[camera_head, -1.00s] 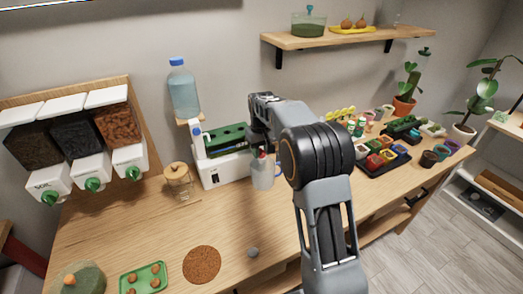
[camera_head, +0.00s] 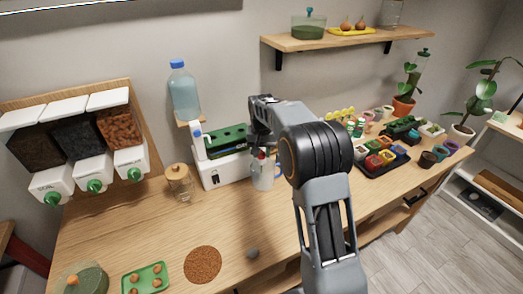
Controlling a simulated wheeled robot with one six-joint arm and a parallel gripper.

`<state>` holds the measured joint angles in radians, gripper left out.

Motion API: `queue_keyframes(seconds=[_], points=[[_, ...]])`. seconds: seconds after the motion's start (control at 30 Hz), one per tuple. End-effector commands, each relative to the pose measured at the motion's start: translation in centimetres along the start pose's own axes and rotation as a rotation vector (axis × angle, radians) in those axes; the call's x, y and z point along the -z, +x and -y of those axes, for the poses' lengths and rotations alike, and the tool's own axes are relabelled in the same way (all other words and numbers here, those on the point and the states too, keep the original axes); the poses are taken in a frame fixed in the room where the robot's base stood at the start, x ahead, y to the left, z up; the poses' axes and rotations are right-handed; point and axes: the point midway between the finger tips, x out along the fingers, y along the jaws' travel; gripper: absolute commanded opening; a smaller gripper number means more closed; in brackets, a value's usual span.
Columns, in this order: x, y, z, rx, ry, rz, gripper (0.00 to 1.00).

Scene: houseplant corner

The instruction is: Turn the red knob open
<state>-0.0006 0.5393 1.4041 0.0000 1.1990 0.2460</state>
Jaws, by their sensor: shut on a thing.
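A small patch of red, which I take for the red knob (camera_head: 262,155), shows just under my gripper (camera_head: 261,147), at the right end of the white planter box (camera_head: 218,174). My gripper points down there and is shut on it, as far as this view shows. Most of the knob and the fingertips are hidden by the jaws and my arm. A pale mug (camera_head: 263,177) with a blue handle stands directly below, close to the front of the box.
A blue water bottle (camera_head: 184,92) stands behind the box on the left. A lidded glass jar (camera_head: 179,183) is left of the box. A black tray of coloured pots (camera_head: 382,160) lies to the right.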

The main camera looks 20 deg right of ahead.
Motion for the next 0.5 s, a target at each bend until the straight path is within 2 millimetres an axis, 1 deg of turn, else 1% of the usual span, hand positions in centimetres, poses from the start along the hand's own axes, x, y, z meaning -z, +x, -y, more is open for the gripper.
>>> queue_keyframes(seconds=[0.5], points=[[0.06,-0.18,0.01,0.001,0.488,-0.003,0.12]])
